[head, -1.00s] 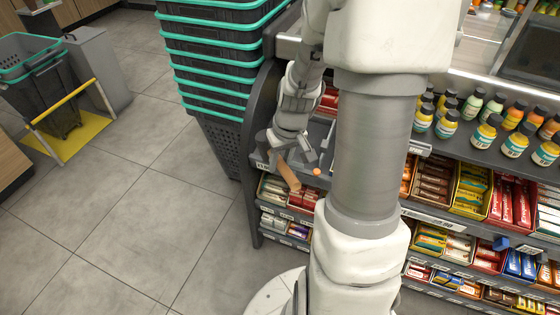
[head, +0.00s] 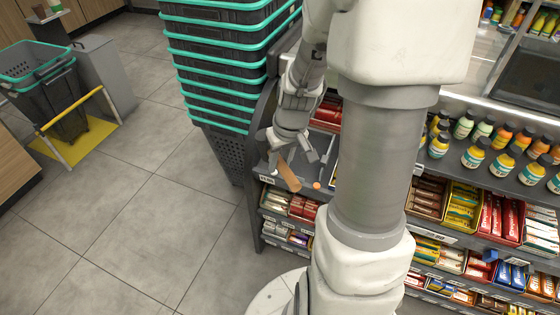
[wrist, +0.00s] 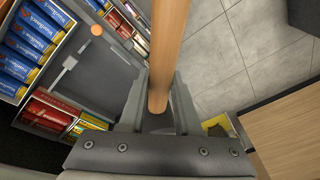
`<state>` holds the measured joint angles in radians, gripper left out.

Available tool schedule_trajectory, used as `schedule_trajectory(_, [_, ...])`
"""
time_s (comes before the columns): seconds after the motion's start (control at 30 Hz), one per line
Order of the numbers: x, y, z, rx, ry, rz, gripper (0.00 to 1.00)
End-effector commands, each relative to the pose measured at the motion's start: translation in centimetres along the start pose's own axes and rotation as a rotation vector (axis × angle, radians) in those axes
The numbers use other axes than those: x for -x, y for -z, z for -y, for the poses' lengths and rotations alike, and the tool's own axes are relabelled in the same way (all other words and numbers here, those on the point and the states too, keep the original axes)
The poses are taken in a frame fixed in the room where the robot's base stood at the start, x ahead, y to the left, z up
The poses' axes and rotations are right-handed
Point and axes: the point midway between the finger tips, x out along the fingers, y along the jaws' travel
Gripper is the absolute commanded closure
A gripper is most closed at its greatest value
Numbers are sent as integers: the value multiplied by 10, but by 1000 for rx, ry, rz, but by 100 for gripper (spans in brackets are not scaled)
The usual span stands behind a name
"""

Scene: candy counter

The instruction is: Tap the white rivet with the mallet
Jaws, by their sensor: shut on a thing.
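My gripper (head: 283,156) is shut on the wooden handle of the mallet (head: 289,177) above the grey shelf top left of the column. In the wrist view the tan handle (wrist: 165,50) rises from between the fingers (wrist: 158,118) and runs out of the top edge. The mallet's head cannot be made out in either view. An orange round piece (head: 317,185) sits on the shelf right of the handle; it also shows in the wrist view (wrist: 97,30). I cannot make out the white rivet with certainty.
A pale T-shaped piece (wrist: 70,62) lies on the grey surface. Candy boxes (wrist: 45,112) surround that surface. Stacked baskets (head: 222,70) stand close at the left of the counter. Bottles (head: 477,150) stand at the right.

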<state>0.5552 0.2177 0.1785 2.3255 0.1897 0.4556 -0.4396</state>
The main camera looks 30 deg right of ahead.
Motion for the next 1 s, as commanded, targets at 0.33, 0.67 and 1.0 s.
schedule_trajectory(0.33, [-1,0,-2,8,15,-56,100])
schedule_trajectory(0.67, [-1,0,-3,16,27,-100,100])
schedule_trajectory(1.0, [-1,0,-4,23,37,-136,100])
